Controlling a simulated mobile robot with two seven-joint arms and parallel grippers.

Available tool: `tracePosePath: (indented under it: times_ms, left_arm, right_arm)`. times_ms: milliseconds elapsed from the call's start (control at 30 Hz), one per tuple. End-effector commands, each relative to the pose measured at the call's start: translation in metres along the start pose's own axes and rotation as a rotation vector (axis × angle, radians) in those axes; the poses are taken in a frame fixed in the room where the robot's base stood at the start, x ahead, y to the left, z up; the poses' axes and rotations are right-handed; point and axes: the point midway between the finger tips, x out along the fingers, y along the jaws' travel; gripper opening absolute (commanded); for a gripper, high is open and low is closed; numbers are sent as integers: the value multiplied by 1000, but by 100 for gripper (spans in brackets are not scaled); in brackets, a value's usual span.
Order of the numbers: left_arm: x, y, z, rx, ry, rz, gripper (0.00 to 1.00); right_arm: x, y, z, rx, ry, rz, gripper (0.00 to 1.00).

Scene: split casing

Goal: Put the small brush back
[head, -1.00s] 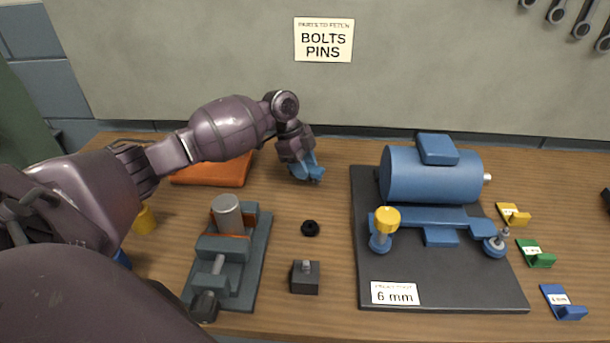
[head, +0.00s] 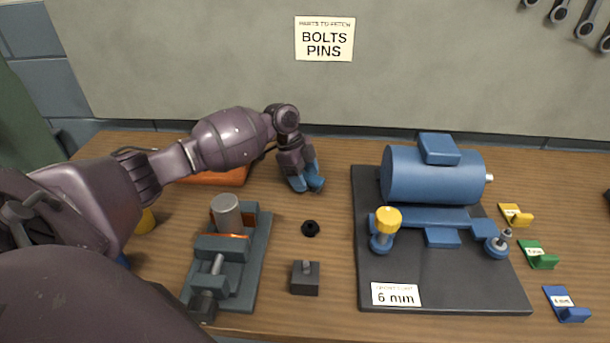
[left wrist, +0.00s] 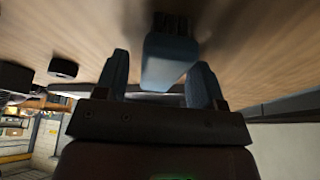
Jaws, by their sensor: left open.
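The small brush shows in the left wrist view as a blue-grey block (left wrist: 168,62) with dark bristles at its far end. It lies between the two spread fingers of my left gripper (left wrist: 160,80), with gaps visible beside it. In the head view, my left gripper (head: 306,180) has blue fingers pointing down at the tabletop, behind the small black ring. A dark bit by its fingertips may be the bristles; the rest of the brush is hidden or merges with the fingers there. My right gripper is not in view.
An orange item (head: 215,176) lies behind my left arm. A grey vise (head: 235,262), a black ring (head: 310,229) and a dark block (head: 305,278) stand in front. A blue motor casing (head: 430,175) sits on a dark board (head: 450,285) at right.

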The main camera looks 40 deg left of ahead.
Motion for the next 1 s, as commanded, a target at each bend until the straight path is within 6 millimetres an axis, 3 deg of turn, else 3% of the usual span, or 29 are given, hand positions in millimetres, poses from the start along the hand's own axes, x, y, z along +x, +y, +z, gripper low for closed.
tracePosePath:
  times_ms: [233, 700, 1000]
  left_arm:
    - [-13, 0, -2, 1, -1, -2, 63]
    - [-98, 0, -2, 1, 0, -3, 63]
    - [-122, 0, -2, 1, 0, -1, 63]
  right_arm:
    - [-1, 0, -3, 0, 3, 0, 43]
    - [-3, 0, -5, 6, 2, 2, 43]
    - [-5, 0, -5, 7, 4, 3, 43]
